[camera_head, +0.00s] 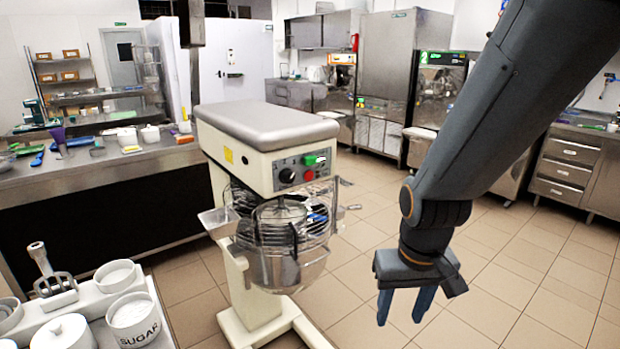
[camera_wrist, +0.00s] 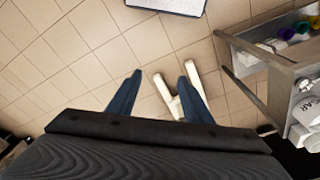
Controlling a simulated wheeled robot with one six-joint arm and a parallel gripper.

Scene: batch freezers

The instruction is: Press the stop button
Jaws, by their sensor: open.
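The stand mixer (camera_head: 262,150) is cream with a grey top and stands upright on the floor in the middle of the head view. Its front panel carries a black dial (camera_head: 287,176), a green button (camera_head: 315,159) and a small red button (camera_head: 309,175). Its steel bowl (camera_head: 280,262) hangs under a wire guard. My gripper (camera_head: 405,306) is open and empty, pointing down to the right of the mixer, lower than the panel and apart from it. In the wrist view my gripper (camera_wrist: 158,92) shows two spread blue fingers above the floor, with the mixer's cream base legs (camera_wrist: 170,98) between and beyond them.
A white cart (camera_head: 90,315) with a sugar pot (camera_head: 133,318) stands at the front left. A counter (camera_head: 110,160) with utensils is behind it. Batch freezers (camera_head: 437,90) line the back, and a drawer unit (camera_head: 575,165) stands right. The tiled floor right of the mixer is clear.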

